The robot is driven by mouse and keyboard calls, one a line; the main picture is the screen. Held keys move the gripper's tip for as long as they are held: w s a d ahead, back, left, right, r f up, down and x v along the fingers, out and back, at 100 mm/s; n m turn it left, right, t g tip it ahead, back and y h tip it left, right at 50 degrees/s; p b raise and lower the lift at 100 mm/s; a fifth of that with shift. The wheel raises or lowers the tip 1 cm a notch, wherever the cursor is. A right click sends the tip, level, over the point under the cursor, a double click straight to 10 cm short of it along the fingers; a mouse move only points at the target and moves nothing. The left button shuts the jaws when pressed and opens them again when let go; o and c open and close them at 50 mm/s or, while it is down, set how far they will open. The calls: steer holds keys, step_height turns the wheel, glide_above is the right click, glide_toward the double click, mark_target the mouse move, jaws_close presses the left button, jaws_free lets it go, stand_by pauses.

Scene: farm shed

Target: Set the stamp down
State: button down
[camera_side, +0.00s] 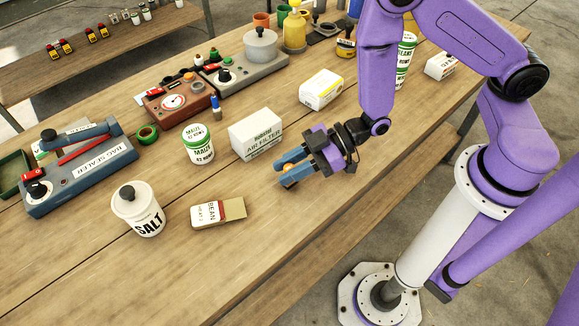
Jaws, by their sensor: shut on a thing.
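My gripper (284,168) has two blue fingers and is low over the wooden table, to the right of the white air filter box. It is shut on a small orange-brown thing (287,168), likely the stamp, of which only a little shows between the fingers. The rest of it is hidden by the fingers. I cannot tell whether it touches the table.
The air filter box (256,135) stands close to the fingertips. The table's front right (255,245) is clear.

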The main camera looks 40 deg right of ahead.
steer(key=shift+f, duration=0.25)
steer(key=c, duration=0.9)
jaws_free()
steer(key=shift+o, duration=0.2)
steer(key=shift+r, duration=0.1)
steer(key=shift+s+d+r, duration=0.1)
steer(key=shift+d+r, duration=0.05)
steer(key=shift+d, duration=0.15)
steer(key=v, duration=0.6)
steer(key=shift+s+d+r, duration=0.2)
steer(key=shift+d, duration=0.1)
